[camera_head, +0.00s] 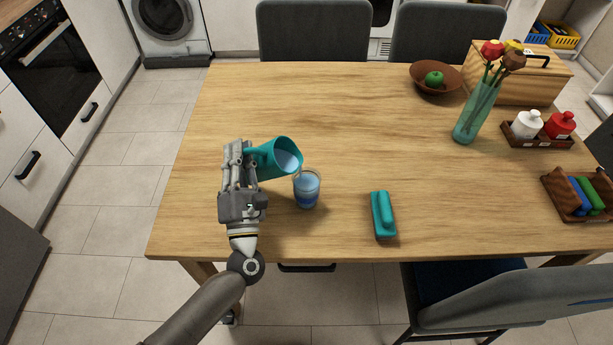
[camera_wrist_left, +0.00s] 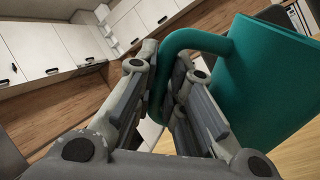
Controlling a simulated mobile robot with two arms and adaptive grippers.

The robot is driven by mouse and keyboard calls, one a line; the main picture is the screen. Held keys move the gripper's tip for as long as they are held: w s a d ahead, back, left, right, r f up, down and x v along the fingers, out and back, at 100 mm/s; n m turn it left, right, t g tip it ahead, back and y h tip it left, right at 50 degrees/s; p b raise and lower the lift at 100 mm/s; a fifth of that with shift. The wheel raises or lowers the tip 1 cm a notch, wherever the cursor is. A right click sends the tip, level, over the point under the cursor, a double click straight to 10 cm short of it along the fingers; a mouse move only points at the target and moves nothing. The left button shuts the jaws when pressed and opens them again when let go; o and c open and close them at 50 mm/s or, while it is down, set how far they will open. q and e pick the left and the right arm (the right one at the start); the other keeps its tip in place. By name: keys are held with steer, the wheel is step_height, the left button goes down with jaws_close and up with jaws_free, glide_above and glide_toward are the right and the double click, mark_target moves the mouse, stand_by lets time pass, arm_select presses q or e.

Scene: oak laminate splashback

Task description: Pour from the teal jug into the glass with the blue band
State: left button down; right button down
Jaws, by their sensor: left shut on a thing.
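The teal jug (camera_head: 268,160) is tilted toward the right in the head view, with light-blue liquid showing at its mouth. My left gripper (camera_head: 240,158) is shut on the jug's handle; the left wrist view shows the fingers (camera_wrist_left: 168,98) around the handle, and the jug's body (camera_wrist_left: 262,85) to the right. The glass with the blue band (camera_head: 307,190) stands upright on the table, just right of and below the jug's mouth in the picture. Bluish liquid shows in the glass. No stream between them can be made out. My right gripper is not in view.
The wooden table (camera_head: 330,110) has free room in its middle. A teal-handled brush-like object (camera_head: 383,215) lies right of the glass. Farther right are a vase with flowers (camera_head: 476,112), a bowl with a green apple (camera_head: 420,86), a bottle caddy (camera_head: 540,138) and a box of cloths (camera_head: 578,196).

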arm_select(q)
steer(key=shift+r, duration=0.1)
steer(key=shift+a+n+y, duration=0.1)
steer(key=shift+n+y, duration=0.3)
steer(key=shift+n, duration=0.2)
steer(key=f+n, duration=0.1)
steer(key=a+f+n+g+b, duration=0.1)
steer(key=a+f+n+g+y, duration=0.1)
steer(key=shift+w+f+n+b, duration=0.25)
steer(key=shift+w+n+b, duration=0.1)
steer(key=shift+n, duration=0.05)
steer(key=shift+a+f+n, duration=0.3)
steer(key=shift+a+f, duration=0.05)
steer(key=shift+f, duration=0.15)
steer(key=shift+w+a+f+n+g+p, duration=0.25)
steer(key=shift+a+f+n+g, duration=0.35)
steer(key=shift+n, duration=0.3)
steer(key=shift+w+a+f+n+g+p, duration=0.1)
steer(key=shift+a+f+n+g+p, duration=0.25)
steer(key=shift+a+f+n+g, duration=0.4)
steer(key=shift+w+a+f+n+g+p, duration=0.2)
steer(key=shift+a+f+n+g+p, duration=0.25)
steer(key=shift+n, duration=0.6)
steer(key=shift+d, duration=0.1)
